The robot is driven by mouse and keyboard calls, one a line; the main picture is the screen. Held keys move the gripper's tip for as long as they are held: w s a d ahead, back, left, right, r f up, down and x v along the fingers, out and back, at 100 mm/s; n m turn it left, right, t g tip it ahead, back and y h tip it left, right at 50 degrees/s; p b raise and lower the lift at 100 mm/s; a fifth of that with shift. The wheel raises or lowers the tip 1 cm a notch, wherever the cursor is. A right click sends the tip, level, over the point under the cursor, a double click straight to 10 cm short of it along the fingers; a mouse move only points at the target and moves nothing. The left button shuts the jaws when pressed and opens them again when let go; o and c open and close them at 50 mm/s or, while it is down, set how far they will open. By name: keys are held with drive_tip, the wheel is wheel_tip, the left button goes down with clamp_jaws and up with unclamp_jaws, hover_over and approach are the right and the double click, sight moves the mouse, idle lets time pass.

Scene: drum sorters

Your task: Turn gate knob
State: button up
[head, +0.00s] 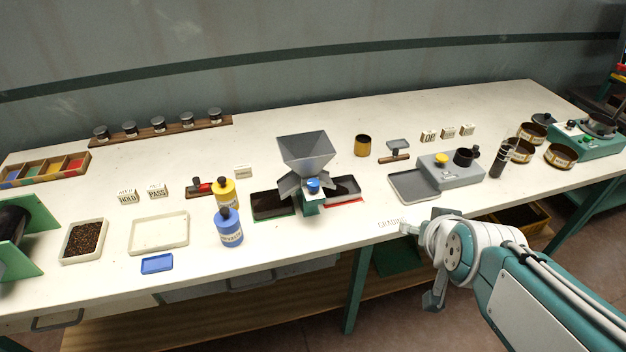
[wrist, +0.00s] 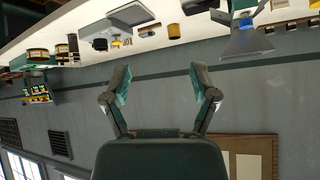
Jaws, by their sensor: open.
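A grey metal hopper (head: 306,152) stands mid-table on a green stand, with a blue gate knob (head: 313,185) on its front below the funnel. Sloped grey chutes flank the knob. My gripper (head: 420,262) is in front of the table's front edge, to the right of and nearer than the hopper, well apart from the knob. In the wrist view my gripper (wrist: 161,82) shows two spread fingers with nothing between them. The hopper (wrist: 246,42) appears upside down at the upper right there.
A black tray with a green edge (head: 270,206) and one with a red edge (head: 345,190) flank the hopper's base. Blue (head: 229,229) and yellow (head: 224,193) bottles stand to its left. A grey scale (head: 450,170) stands to its right. The table front between hopper and gripper is clear.

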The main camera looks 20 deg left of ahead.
drive_tip(key=w+a+f+n+t+y, duration=0.1)
drive_tip(key=w+a+f+t, duration=0.1)
drive_tip(key=w+a+f, duration=0.3)
drive_tip(key=w+a+t+y, duration=0.1)
drive_tip(key=w+a+t, duration=0.1)
drive_tip(key=a, duration=0.5)
drive_tip(key=n+t+y, duration=0.1)
drive_tip(key=t+y, duration=0.1)
drive_tip(key=t, duration=0.2)
approach(314, 188)
drive_tip(key=x, duration=1.1)
drive_tip(key=shift+w+a+r, duration=0.1)
drive_tip(key=shift+w+a, duration=0.05)
drive_tip(key=shift+w, duration=0.15)
clamp_jaws()
